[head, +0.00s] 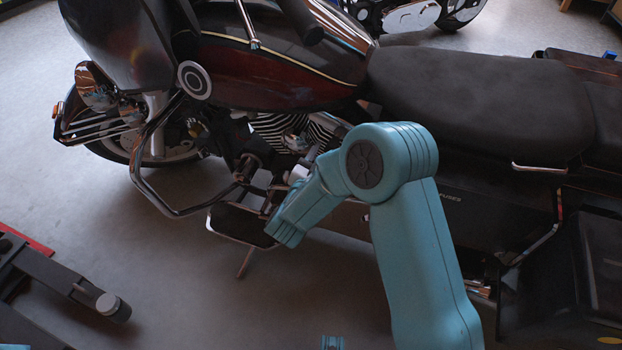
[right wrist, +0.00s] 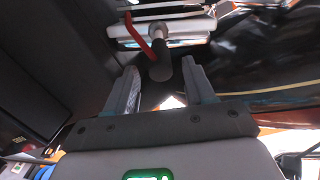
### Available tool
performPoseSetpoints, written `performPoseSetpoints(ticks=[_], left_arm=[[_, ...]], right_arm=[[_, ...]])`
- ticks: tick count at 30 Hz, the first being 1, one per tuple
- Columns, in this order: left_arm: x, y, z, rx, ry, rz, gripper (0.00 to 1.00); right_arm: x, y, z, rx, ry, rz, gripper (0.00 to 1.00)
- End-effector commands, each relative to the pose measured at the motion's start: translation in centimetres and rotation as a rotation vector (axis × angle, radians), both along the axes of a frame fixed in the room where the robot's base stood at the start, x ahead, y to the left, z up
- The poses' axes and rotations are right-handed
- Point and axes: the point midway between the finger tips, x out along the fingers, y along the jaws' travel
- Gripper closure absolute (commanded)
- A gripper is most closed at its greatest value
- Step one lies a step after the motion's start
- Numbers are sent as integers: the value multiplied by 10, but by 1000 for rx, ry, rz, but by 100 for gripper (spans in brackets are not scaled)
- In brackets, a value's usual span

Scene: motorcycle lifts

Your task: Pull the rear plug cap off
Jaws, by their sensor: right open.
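In the right wrist view a dark, rounded cap-like piece (right wrist: 160,65) with a red lead (right wrist: 137,35) beside it sits at the end of a metal stem; I take it for the rear plug cap. My right gripper (right wrist: 160,84) is open, with one finger on each side of the cap's near end. I cannot tell whether the fingers touch it. In the head view my right arm reaches to the motorcycle's engine (head: 290,135), and its wrist hides the cap and the fingertips.
The dark red motorcycle fills the upper head view, with its seat (head: 480,100) at right and a chrome crash bar (head: 160,195) left of my arm. A dark metal beam (head: 60,280) lies at lower left.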

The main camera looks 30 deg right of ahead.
Motion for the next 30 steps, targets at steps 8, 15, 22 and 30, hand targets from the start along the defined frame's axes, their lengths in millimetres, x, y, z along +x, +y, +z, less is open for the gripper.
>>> performPoseSetpoints(ticks=[8, 15, 22, 30], left_arm=[[-3, -3, 17, -2, 5, -14, 46], [-5, -5, 23, -4, 8, -19, 46], [-5, -5, 23, -4, 9, -20, 46], [-5, -5, 23, -4, 9, -20, 46]], right_arm=[[-45, 63, 2, -1, 6, 7, 46], [-71, 97, 1, 0, 4, 5, 46], [-79, 105, 0, 1, 3, 0, 46], [-79, 105, 0, 2, 3, 0, 46]])
